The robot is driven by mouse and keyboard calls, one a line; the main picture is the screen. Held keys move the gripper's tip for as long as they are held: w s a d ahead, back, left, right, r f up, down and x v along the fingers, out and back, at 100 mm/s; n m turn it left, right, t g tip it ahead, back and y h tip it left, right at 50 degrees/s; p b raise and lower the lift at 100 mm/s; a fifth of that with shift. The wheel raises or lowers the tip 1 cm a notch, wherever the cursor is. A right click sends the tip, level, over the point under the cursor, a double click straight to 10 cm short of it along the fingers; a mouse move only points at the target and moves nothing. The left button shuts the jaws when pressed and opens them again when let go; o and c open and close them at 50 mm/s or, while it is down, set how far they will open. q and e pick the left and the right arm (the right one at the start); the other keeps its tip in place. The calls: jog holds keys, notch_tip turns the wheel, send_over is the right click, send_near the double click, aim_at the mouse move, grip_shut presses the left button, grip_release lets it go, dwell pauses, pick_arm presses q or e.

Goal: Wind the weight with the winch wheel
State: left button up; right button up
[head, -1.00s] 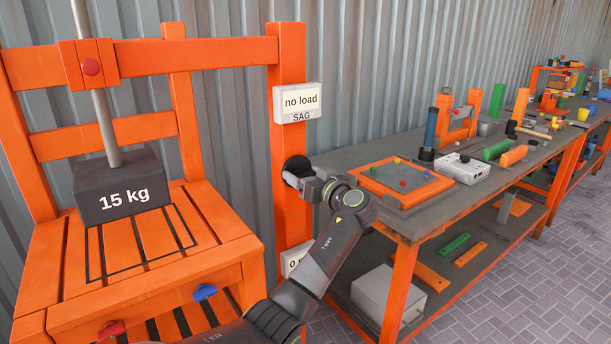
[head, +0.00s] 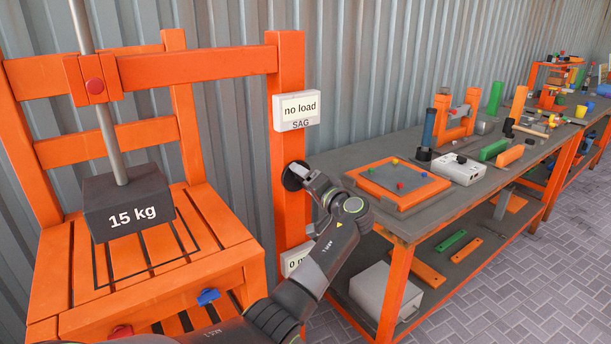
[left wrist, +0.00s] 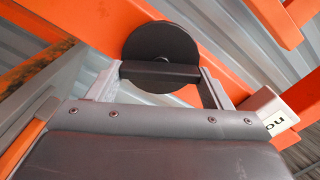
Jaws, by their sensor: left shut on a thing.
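The winch wheel (head: 292,177) is a black disc on the orange post (head: 287,130). In the left wrist view the wheel (left wrist: 160,42) shows a dark bar across its face. My left gripper (head: 304,174) is shut on that bar; its fingers sit at the bar's two ends in the left wrist view (left wrist: 160,80). The dark weight (head: 128,205), marked "15 kg", hangs from a grey rod (head: 112,145) over the slatted orange seat (head: 205,235). I cannot tell whether it touches the slats. My right gripper is not in view.
A "no load" sign (head: 298,108) is on the post above the wheel. A lower sign (head: 293,262) is partly hidden by my arm. A workbench (head: 350,150) with a tray, blocks and tools stands close to the right.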

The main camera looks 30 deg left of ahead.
pick_arm(q)
jog(key=n+p, duration=0.7)
jog(key=n, duration=0.4)
jog(key=n+p, duration=0.7)
jog(key=n, duration=0.4)
jog(key=s+n+p, duration=0.1)
jog(key=n+p, duration=0.6)
jog(key=n, duration=0.4)
jog(key=shift+a+f+n, duration=0.1)
jog(key=shift+f+n, duration=0.15)
jog(key=shift+n, duration=0.15)
jog(key=shift+m, duration=4.4)
jog(key=shift+r, duration=0.1)
